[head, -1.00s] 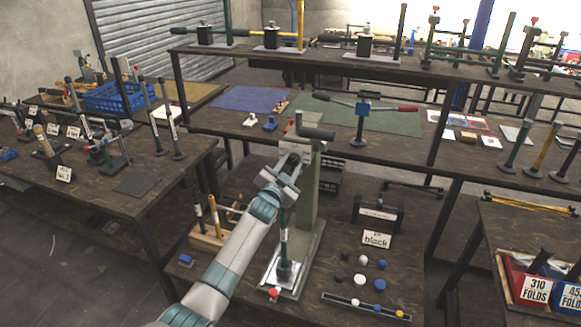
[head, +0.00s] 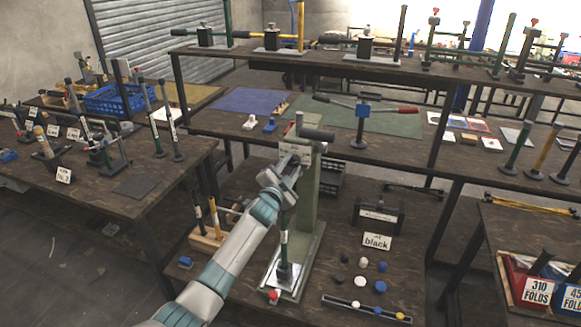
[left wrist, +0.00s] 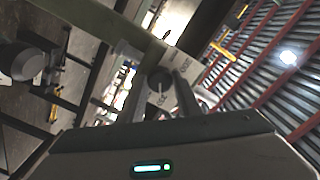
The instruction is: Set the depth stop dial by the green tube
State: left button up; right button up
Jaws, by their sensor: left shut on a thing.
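The press with a pale green column (head: 308,195) stands on the lower bench. The depth stop dial is a small dark round knob (left wrist: 160,82) between my fingers in the left wrist view, against a pale plate with lettering (left wrist: 183,66). My left gripper (head: 292,168) is at the front of the press head, shut on the dial. In the head view the gripper largely hides the dial. A dark green tube with a white label (head: 284,228) stands upright below the gripper, over the press base (head: 266,284). The dial's setting is too small to read. My right gripper is out of view.
A card reading "black" (head: 376,241) stands right of the press, with several loose knobs (head: 361,281) and a tray strip (head: 340,301) before it. A wooden rack (head: 205,240) with upright tools is left. The upper shelf (head: 385,67) runs behind.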

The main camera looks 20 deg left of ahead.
pick_arm(q)
jog(key=o, duration=1.1)
jog(key=shift+s, duration=0.1)
jog(key=shift+s+a+b, duration=0.15)
jog(key=shift+s+b, duration=0.65)
jog(key=shift+s, duration=3.55)
jog(key=shift+s+a+b, duration=0.15)
jog(key=shift+s+b, duration=0.6)
jog(key=shift+s, duration=3.55)
jog(key=shift+f, duration=0.1)
